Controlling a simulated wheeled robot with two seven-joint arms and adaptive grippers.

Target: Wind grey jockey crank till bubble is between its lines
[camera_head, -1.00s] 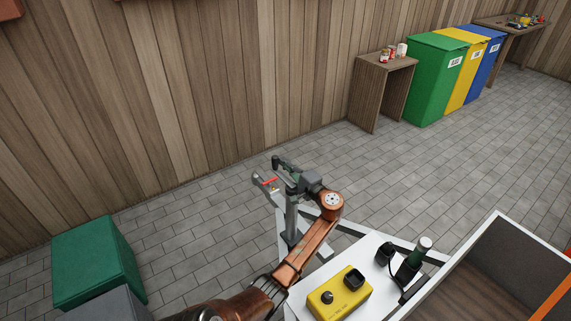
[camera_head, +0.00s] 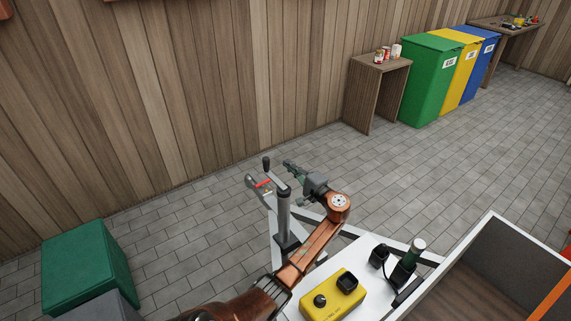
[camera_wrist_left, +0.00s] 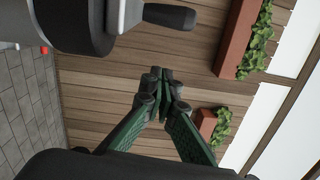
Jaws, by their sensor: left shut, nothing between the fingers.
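The grey jockey post (camera_head: 283,212) stands upright on the pale trailer frame. Its crank arm ends in a black upright handle (camera_head: 266,163), left of the post's top. In the left wrist view the handle (camera_wrist_left: 170,16) and the dark post top (camera_wrist_left: 75,28) show at the upper edge. My left gripper (camera_head: 288,164), with green fingers, is right of the handle and apart from it. Its fingertips (camera_wrist_left: 164,80) are together and empty. No bubble or lines can be made out. My right gripper is not in view.
A coupling with a red lever (camera_head: 263,183) is left of the post. A yellow box (camera_head: 332,298) with black parts sits on the white trailer deck, beside an open grey-walled trailer bed (camera_head: 500,262). A green box (camera_head: 85,265) stands at left. Paved floor is clear behind.

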